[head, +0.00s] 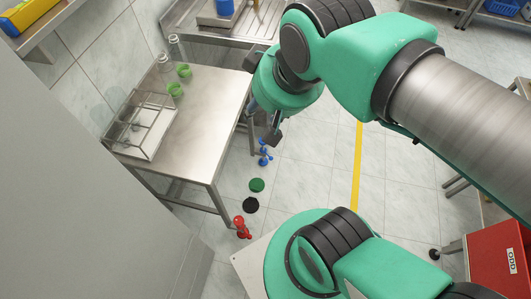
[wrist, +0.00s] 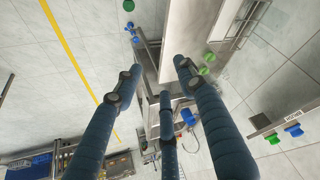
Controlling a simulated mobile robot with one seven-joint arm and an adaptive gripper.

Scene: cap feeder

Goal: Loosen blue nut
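Several blue parts are in view, and I cannot tell which one is the blue nut. A small blue part with knobs (head: 264,154) is low beside the right edge of the steel table; a similar blue part (wrist: 135,36) shows in the wrist view. A blue object (head: 224,6) stands on the far steel bench, and a blue part (wrist: 187,116) shows between my fingers. Two blue parts (wrist: 293,130) sit by a shelf at the right of the wrist view. My gripper (wrist: 158,76) has its dark blue fingers spread, with nothing held; the head view shows only part of it (head: 264,122).
The steel table (head: 215,110) carries a clear divided tray (head: 146,125), bottles and green caps (head: 183,70). Green (head: 257,185), black (head: 250,204) and red (head: 242,227) parts line its right side. A red box (head: 498,256) stands right. Tiled floor beside the yellow line (head: 357,165) is open.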

